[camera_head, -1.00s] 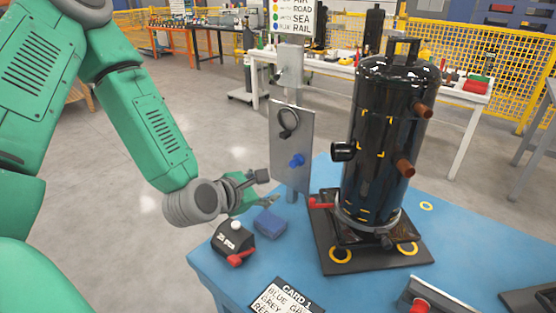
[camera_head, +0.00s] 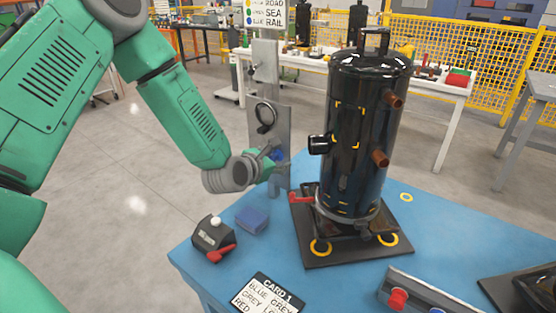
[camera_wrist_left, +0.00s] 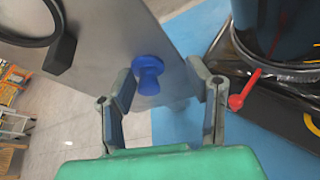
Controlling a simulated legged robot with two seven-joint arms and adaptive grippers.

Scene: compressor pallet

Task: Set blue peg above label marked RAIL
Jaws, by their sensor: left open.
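The blue peg (camera_wrist_left: 148,74) sticks out from the grey metal panel (camera_head: 284,118), below a dark ring, in the left wrist view. In the head view the peg (camera_head: 279,154) is partly covered by my left gripper (camera_head: 275,157). My left gripper is open in the left wrist view (camera_wrist_left: 166,82), its fingers on either side of the peg, with gaps visible between them and it. The word RAIL (camera_head: 275,21) shows on the white sign at the top, with a blue dot beside it. My right gripper is out of view.
A tall black compressor (camera_head: 364,130) stands on a black base right of the panel, with a red lever (camera_head: 301,198) near my left gripper. On the blue table (camera_head: 215,270) are a dark box with a red handle (camera_head: 213,238), a blue block (camera_head: 252,220) and a card (camera_head: 267,295).

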